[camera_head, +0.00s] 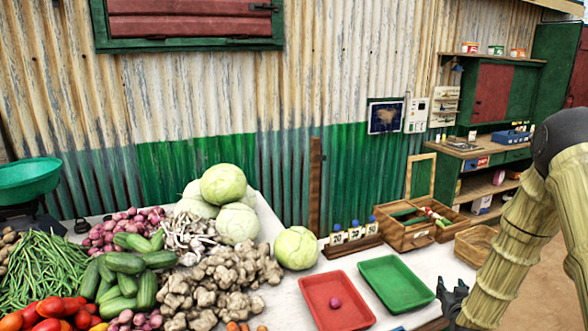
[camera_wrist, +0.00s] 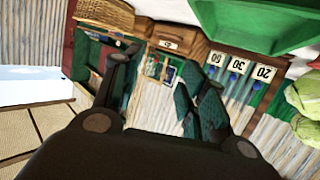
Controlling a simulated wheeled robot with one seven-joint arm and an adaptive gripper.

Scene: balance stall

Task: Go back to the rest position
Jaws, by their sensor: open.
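My gripper (camera_head: 451,290) is at the right in the head view, at the front right edge of the white table, just right of the green tray. In the wrist view my gripper (camera_wrist: 163,80) has its two dark fingers spread apart with nothing between them. My yellowish arm comes down from the right edge of the head view. The red tray (camera_head: 312,295) holds one small red onion (camera_head: 335,302). The green tray (camera_head: 393,284) beside it looks empty. It also shows at the top right of the wrist view (camera_wrist: 258,25).
An open wooden box (camera_head: 405,238) and a wicker basket (camera_head: 474,246) stand behind my gripper. A rack with number cards (camera_head: 352,237) is behind the trays. Vegetables, including a cabbage (camera_head: 296,248), fill the left of the table. A corrugated wall (camera_head: 300,110) closes the back.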

